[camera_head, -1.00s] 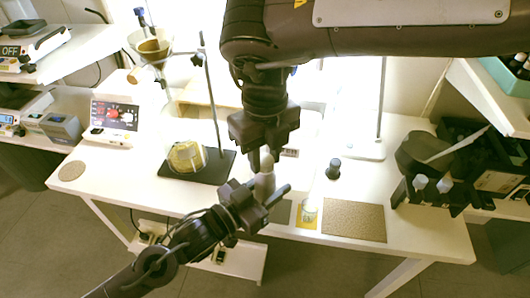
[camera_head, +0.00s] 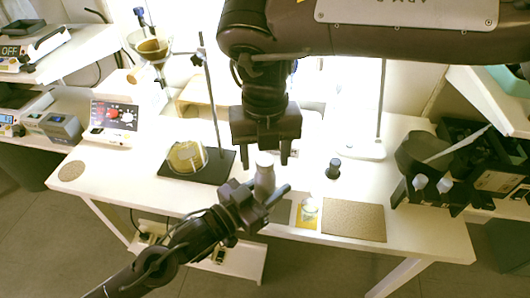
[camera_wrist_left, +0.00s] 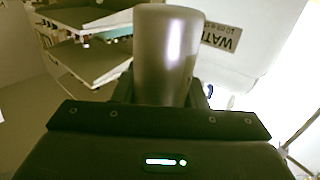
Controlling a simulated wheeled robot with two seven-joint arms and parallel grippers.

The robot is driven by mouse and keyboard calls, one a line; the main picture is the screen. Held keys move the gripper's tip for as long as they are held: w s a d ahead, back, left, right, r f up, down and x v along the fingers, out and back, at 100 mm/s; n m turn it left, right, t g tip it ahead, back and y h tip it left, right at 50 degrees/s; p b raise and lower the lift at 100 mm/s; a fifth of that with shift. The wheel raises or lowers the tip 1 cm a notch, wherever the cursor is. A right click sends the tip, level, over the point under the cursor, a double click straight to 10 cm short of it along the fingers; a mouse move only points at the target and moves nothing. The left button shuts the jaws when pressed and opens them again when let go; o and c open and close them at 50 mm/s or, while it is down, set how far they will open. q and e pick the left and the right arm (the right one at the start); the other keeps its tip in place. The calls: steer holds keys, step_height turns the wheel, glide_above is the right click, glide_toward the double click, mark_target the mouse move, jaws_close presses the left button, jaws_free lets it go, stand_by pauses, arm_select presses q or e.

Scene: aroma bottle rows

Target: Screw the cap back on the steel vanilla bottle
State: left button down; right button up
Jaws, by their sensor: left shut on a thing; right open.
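My left gripper (camera_head: 256,200), in from the lower left, is shut on the grey steel bottle (camera_head: 264,182) and holds it roughly upright above the table's front part. In the left wrist view the bottle (camera_wrist_left: 166,55) is a smooth metal cylinder between the fingers. A pale cap-like top (camera_head: 264,159) sits on the bottle; how tightly it sits cannot be told. My right gripper (camera_head: 264,157) points down from above, its fingers open and spread to either side just above this top.
A small dark object (camera_head: 333,169) stands on the white table (camera_head: 300,178) to the right. A glass jar (camera_head: 309,207) and a cork mat (camera_head: 354,222) lie near the front edge. A ring stand (camera_head: 212,120), round flask (camera_head: 187,157) and bottle rack (camera_head: 430,193) flank the work area.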

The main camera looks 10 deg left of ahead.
step_height(320, 180, up, 12)
stand_by(0.5)
steer(key=shift+a, duration=0.1)
stand_by(0.4)
